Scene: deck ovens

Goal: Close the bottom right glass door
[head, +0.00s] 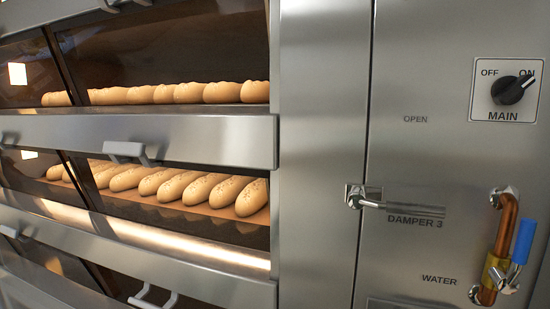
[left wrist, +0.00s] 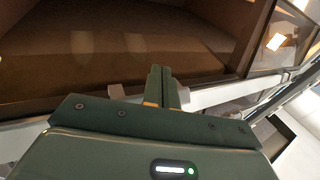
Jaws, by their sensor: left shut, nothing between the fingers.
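In the head view, a dark glass door (head: 108,283) of the lowest visible deck shows at the bottom edge, partly cut off. A grey bar handle (head: 152,300) is in front of it. I cannot tell from this view how far the door is open. My left gripper (left wrist: 160,72) shows only in the left wrist view. Its two fingers are together with nothing between them, in front of a brown oven opening and across a pale steel rail (left wrist: 215,95). I cannot tell whether the fingers touch the rail. My right gripper is in neither view.
Several loaves (head: 160,183) lie in the middle deck, and more (head: 180,93) in the deck above. A steel panel at right holds a main switch (head: 512,90), a damper lever (head: 400,205) and a copper pipe (head: 507,235) with a blue-handled valve (head: 523,240).

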